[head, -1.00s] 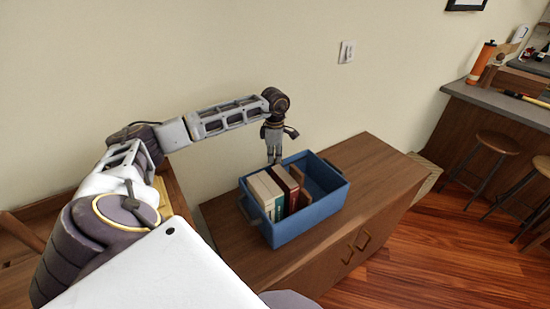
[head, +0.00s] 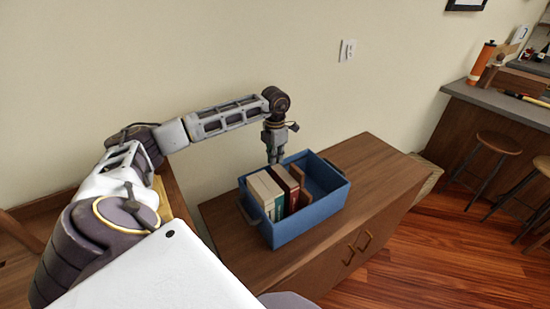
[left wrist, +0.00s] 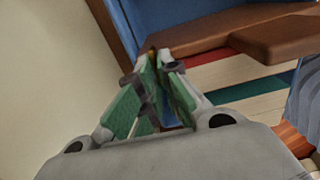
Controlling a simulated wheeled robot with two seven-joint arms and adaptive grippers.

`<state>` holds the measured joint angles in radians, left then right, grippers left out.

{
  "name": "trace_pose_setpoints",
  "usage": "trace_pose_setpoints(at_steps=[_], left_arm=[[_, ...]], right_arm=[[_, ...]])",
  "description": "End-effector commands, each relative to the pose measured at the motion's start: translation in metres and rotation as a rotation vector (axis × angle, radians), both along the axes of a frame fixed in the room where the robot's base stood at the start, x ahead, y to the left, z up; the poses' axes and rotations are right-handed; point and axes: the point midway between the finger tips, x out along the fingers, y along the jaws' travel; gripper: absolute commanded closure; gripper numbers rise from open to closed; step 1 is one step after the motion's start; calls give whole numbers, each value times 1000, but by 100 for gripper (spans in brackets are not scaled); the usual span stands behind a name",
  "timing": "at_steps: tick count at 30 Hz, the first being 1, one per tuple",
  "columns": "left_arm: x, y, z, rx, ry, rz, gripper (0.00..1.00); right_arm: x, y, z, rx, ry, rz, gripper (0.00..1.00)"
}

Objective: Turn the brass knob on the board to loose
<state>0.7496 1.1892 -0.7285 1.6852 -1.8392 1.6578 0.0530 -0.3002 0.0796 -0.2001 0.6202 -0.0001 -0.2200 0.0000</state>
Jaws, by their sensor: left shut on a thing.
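No brass knob and no board show in these frames. A blue box (head: 316,217) with an open top stands on a wooden cabinet and holds several books (head: 268,190). My left gripper (head: 275,162) points down at the box's back rim, beside the books. In the left wrist view its green-padded fingers (left wrist: 155,75) are close together, shut on what looks like the blue box wall; the contact is partly hidden. The books (left wrist: 225,75) lie just right of the fingers there. My right gripper is not in view.
The cabinet top (head: 375,160) is clear right of the box. A pale wall with a light switch (head: 347,50) rises close behind. Stools (head: 498,143) and a counter (head: 500,104) stand far right.

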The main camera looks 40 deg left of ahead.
Motion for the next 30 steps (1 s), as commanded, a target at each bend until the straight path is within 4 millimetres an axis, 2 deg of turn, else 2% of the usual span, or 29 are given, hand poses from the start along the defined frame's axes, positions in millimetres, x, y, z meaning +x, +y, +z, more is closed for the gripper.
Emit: trace_pose_setpoints(at_steps=[17, 18, 23, 30], left_arm=[[1, 0, 1, 0, -3, 45, 100], [1, 0, 1, 0, -3, 45, 93], [0, 0, 1, 0, -2, 44, 72], [0, -1, 0, 0, -1, 43, 72]], right_arm=[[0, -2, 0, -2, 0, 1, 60], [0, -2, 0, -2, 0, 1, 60], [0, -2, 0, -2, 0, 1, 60], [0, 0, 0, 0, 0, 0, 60]])
